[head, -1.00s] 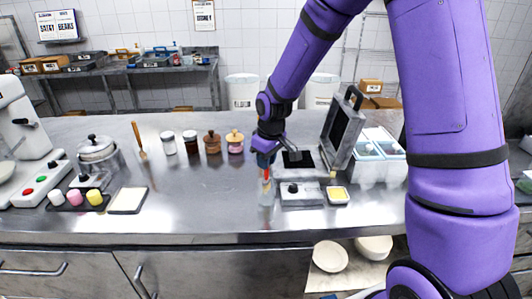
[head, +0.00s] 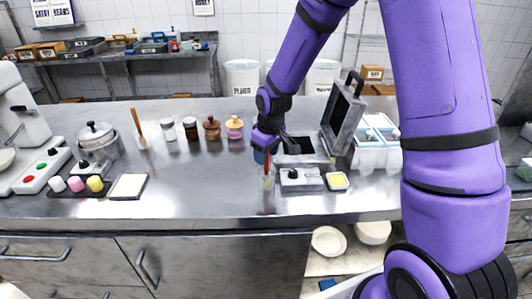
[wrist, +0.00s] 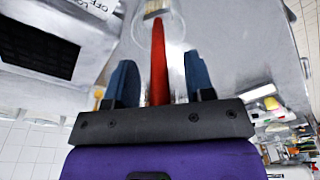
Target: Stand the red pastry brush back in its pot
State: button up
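The red pastry brush (head: 267,163) is roughly upright, bristle end down, at a small clear pot (head: 268,183) on the steel counter. In the wrist view its red handle (wrist: 158,62) runs between my fingers, and its pale bristle end (wrist: 156,8) shows inside the faint round outline of the pot (wrist: 180,28). My gripper (head: 266,152) is low over the pot. In the wrist view my gripper (wrist: 160,82) has its two blue fingers apart, with a gap on each side of the handle. How deep the bristles sit is hard to tell.
A grey device (head: 302,180) and a small yellow-topped dish (head: 337,181) stand close right of the pot. Behind them is an open-lidded case (head: 342,113). Several jars (head: 211,128) and a wooden-handled brush (head: 136,122) stand to the left. The counter left of the pot is clear.

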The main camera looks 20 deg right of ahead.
notch_tip(320, 180, up, 11)
jog(key=s, duration=0.1)
jog(key=shift+s+d, duration=0.15)
jog(key=shift+d, duration=0.25)
jog(key=shift+f, duration=0.1)
dwell(0.6)
jog(key=s+d+r+m+t, duration=0.2)
jog(key=s+r, duration=0.6)
jog(key=s, duration=0.6)
jog(key=s+d+r+m+t, duration=0.1)
jog(key=s+d+r+m, duration=0.3)
jog(key=s+r, duration=0.5)
jog(key=s, duration=0.5)
jog(key=shift+t+h, duration=0.4)
jog(key=shift+d+r, duration=0.1)
